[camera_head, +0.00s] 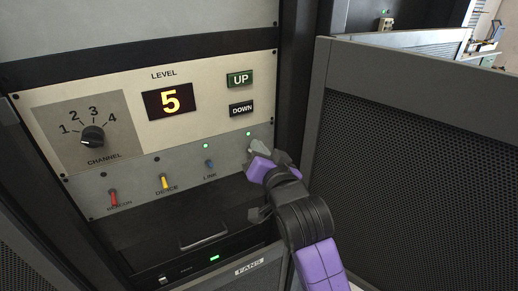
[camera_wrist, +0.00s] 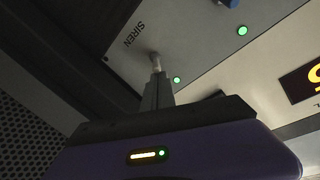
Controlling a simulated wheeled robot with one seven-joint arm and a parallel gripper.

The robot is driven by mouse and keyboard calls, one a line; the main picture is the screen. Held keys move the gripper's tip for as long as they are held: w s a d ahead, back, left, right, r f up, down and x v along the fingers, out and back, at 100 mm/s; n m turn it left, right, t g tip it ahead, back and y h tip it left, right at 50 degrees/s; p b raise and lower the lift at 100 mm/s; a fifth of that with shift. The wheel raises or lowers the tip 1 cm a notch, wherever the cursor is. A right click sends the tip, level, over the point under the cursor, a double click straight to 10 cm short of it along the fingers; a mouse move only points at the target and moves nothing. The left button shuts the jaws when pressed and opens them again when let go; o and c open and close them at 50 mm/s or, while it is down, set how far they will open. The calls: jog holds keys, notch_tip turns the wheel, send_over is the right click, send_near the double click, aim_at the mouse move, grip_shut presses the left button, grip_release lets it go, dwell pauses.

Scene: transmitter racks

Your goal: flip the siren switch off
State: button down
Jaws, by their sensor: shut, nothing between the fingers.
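The siren switch (camera_wrist: 155,61) is a small pale lever beside the SIREN label in the wrist view. A lit green lamp (camera_wrist: 177,80) sits close to it; this lamp also shows in the head view (camera_head: 248,134). My gripper (camera_wrist: 156,78) is shut, with its fingertips at the lever. I cannot tell whether they touch it. In the head view, my gripper (camera_head: 257,150) is at the right end of the switch row and covers the siren switch and its label.
Left along the row are a blue LINK switch (camera_head: 209,164) with a lit green lamp, a yellow DEICE switch (camera_head: 165,182) and a red BEACON switch (camera_head: 114,197). UP (camera_head: 240,78) and DOWN (camera_head: 241,109) buttons sit above. A perforated panel (camera_head: 420,150) stands close on the right.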

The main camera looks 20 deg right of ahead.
jog(key=shift+s+f+b, duration=0.1)
jog(key=shift+f+b, duration=0.2)
jog(key=shift+b, duration=0.5)
jog(key=shift+r+t, duration=0.1)
jog(key=shift+t, duration=0.2)
jog(key=shift+s+t+b, duration=0.1)
jog(key=shift+t+b, duration=0.3)
jog(key=shift+b, duration=0.9)
jog(key=shift+f+b, duration=0.35)
jog(key=shift+b, duration=0.25)
jog(key=t+b, duration=0.1)
jog(key=b, duration=0.3)
jog(key=m+t+b, duration=0.1)
jog(key=b, duration=0.4)
jog(key=f+t+h+b, duration=0.1)
jog(key=t+b, duration=0.1)
jog(key=b, duration=0.2)
jog(key=shift+s+f+b, duration=0.1)
jog(key=shift+s+b, duration=0.2)
jog(key=shift+b, duration=0.05)
jog(key=shift+f, duration=0.1)
